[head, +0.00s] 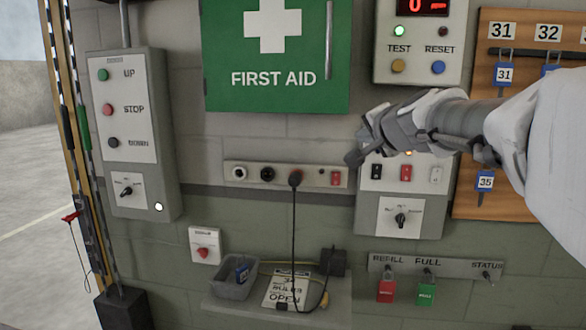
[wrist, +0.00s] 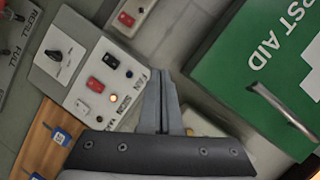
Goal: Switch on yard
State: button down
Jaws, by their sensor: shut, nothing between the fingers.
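A grey switch box (head: 385,218) on the wall carries a black rocker (head: 376,171), a red rocker (head: 406,172) and a white rocker (head: 435,172), with a rotary knob (head: 401,219) below. In the wrist view the black (wrist: 111,60), red (wrist: 95,84) and white (wrist: 83,107) rockers each have a lamp beside them. Contact is unclear.
A green first aid cabinet (head: 278,95) and a socket strip (head: 270,174) with a plugged cable are left of the gripper. A TEST/RESET panel (head: 420,75) is above. A key board (head: 480,200) is right, behind my arm. A shelf (head: 335,310) is below.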

jog(key=s+d+f+m+h, duration=0.1)
jog(key=d+f+m, duration=0.1)
jog(key=d, duration=0.4)
jog(key=s+d+f+m+g+h, duration=0.1)
jog(key=s+d+f+m, duration=0.1)
jog(key=d+m, duration=0.2)
jog(key=s+d+f+m+g+h+p, duration=0.1)
jog(key=d+f+m+h, duration=0.1)
jog(key=d, duration=0.8)
jog(key=shift+s+d+f+m, duration=0.2)
jog(key=shift+s+f+m, duration=0.15)
jog(key=shift+m, duration=0.25)
jog(key=shift+w+f, duration=0.1)
